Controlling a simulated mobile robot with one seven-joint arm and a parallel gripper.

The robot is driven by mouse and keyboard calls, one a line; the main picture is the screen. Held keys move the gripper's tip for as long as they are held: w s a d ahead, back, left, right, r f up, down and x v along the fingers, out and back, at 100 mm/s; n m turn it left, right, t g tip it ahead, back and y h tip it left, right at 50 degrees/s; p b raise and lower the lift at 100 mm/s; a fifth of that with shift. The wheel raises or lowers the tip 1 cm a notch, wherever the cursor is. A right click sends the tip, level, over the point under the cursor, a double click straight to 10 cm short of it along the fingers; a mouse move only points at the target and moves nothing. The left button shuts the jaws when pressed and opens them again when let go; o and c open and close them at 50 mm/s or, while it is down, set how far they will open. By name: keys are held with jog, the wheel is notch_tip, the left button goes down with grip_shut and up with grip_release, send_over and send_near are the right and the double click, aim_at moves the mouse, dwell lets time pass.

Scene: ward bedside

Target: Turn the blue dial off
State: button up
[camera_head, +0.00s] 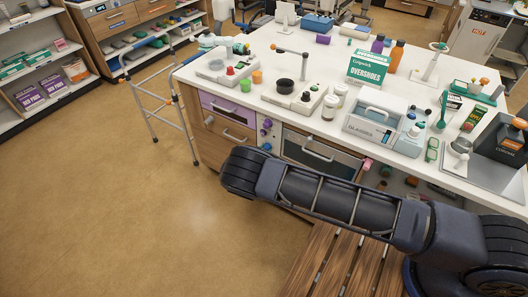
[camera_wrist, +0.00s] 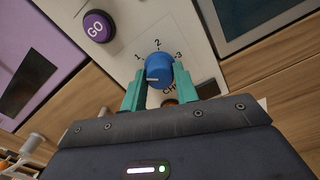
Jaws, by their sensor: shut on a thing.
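The blue dial (camera_wrist: 159,68) sits on a white panel (camera_wrist: 185,22) in the wrist view, with the marks 1, 2 and 3 around its upper side. A white pointer line shows on its lower left face. Lettering below the dial is mostly hidden by my gripper. My gripper (camera_wrist: 160,76) has its two teal fingers on either side of the dial, shut on it. In the head view the blue dial (camera_head: 267,147) shows small on the counter's front; my gripper's fingers are hidden there behind my arm.
A purple GO button (camera_wrist: 97,27) is up and left of the dial. A purple drawer (camera_head: 228,108) is left of the panel and an oven-like door (camera_head: 318,150) right of it. The white counter top (camera_head: 300,62) holds many items. Open floor lies to the left.

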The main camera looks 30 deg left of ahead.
jog(key=n, duration=0.7)
dwell(0.6)
jog(key=o, duration=1)
jog(key=s, duration=1)
jog(key=shift+s, duration=0.4)
